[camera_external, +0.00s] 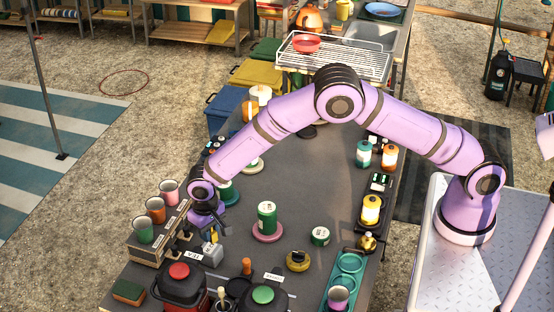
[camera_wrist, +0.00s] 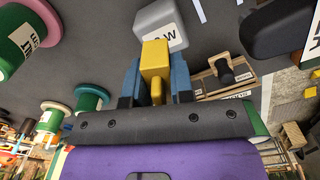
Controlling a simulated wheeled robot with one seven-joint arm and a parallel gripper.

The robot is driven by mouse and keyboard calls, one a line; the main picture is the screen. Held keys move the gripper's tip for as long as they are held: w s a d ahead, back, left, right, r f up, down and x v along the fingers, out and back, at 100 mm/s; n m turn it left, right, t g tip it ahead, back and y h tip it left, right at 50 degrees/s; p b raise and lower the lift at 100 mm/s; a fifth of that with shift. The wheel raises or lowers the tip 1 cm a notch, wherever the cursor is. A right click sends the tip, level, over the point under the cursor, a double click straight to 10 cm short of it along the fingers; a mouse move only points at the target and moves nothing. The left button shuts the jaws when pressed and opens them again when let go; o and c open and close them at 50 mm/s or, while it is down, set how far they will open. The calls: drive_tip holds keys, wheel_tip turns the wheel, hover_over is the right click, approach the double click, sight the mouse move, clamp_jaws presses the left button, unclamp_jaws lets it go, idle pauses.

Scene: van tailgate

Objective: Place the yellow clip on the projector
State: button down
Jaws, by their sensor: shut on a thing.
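My gripper (camera_wrist: 155,82) is shut on the yellow clip (camera_wrist: 155,58), a small yellow block with a narrow tab, held between its two blue fingers in the wrist view. In the external view my gripper (camera_external: 212,230) points down over the left side of the dark table. A small grey box with lettering (camera_wrist: 158,20) lies just beyond the clip in the wrist view; it also shows below the gripper in the external view (camera_external: 212,254). I cannot tell whether clip and box touch. I cannot tell for sure which thing is the projector.
A wooden rack (camera_external: 150,252) with several cups stands left of the gripper. A green can on a pink disc (camera_external: 266,218) stands to the right. A red-topped pot (camera_external: 180,285) and a green-topped pot (camera_external: 263,297) stand at the near edge. The table's middle (camera_external: 300,180) is clear.

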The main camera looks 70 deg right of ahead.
sight(209, 247)
drive_tip(key=shift+w, duration=0.25)
drive_tip(key=shift+f, duration=1.75)
drive_tip(key=shift+f, duration=0.2)
drive_tip(key=c, duration=1)
unclamp_jaws()
drive_tip(key=shift+r, duration=0.1)
wheel_tip(209, 247, up, 12)
drive_tip(key=shift+a+f, duration=0.1)
drive_tip(key=shift+r, duration=0.2)
